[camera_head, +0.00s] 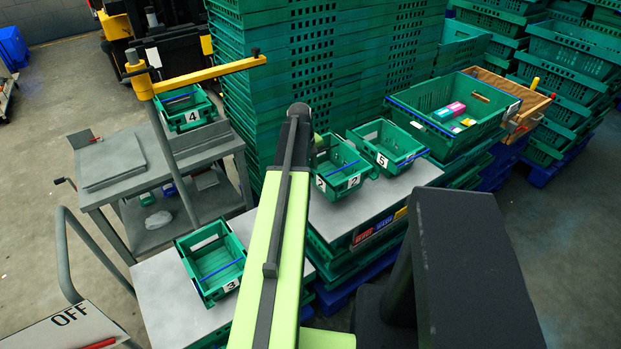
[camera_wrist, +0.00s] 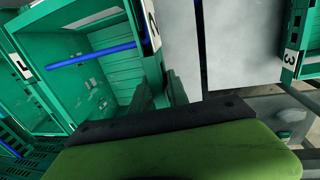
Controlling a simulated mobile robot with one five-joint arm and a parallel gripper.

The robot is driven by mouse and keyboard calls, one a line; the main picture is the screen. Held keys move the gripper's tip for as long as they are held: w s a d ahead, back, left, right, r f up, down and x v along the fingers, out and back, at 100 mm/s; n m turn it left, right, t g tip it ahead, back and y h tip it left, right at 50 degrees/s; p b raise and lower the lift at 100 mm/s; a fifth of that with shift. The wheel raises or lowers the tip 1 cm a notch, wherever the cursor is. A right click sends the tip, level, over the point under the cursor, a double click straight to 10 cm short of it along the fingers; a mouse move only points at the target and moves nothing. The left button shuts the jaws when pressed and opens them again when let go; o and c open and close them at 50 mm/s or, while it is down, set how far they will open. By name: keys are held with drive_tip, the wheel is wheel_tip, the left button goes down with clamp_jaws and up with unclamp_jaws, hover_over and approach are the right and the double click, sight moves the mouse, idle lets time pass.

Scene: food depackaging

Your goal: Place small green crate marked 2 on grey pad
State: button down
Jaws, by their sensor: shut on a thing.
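The small green crate marked 2 (camera_head: 347,163) is upright by the far end of my arm, over the grey top on the right stack; I cannot tell whether it touches that top. In the wrist view, the crate (camera_wrist: 110,70) fills the left side, with a blue strip across it and a label 2 by the jaws. My gripper (camera_wrist: 158,95) is shut on its near wall. In the head view my arm hides the jaws. A square grey pad (camera_head: 110,157) appears to lie bare on the grey cart at the left.
Crate 5 (camera_head: 386,148) stands just right of crate 2. Crate 3 (camera_head: 212,262) is on a grey top at front left. Crate 4 (camera_head: 186,108) is beside the cart's back edge. A yellow-armed post (camera_head: 170,150) rises by the cart. Tall green crate stacks (camera_head: 330,60) stand behind.

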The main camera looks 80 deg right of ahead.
wheel_tip(320, 180, down, 4)
drive_tip(key=b, duration=0.3)
drive_tip(key=shift+r, duration=0.3)
drive_tip(key=shift+f, duration=0.15)
drive_tip(key=c, duration=1.3)
unclamp_jaws()
drive_tip(key=r+p, duration=0.4)
drive_tip(key=w+a+r+p, duration=0.1)
drive_tip(key=r+p, duration=0.7)
drive_tip(key=shift+w+a+r, duration=0.1)
drive_tip(key=shift+w+a, duration=0.05)
drive_tip(key=shift+w, duration=0.05)
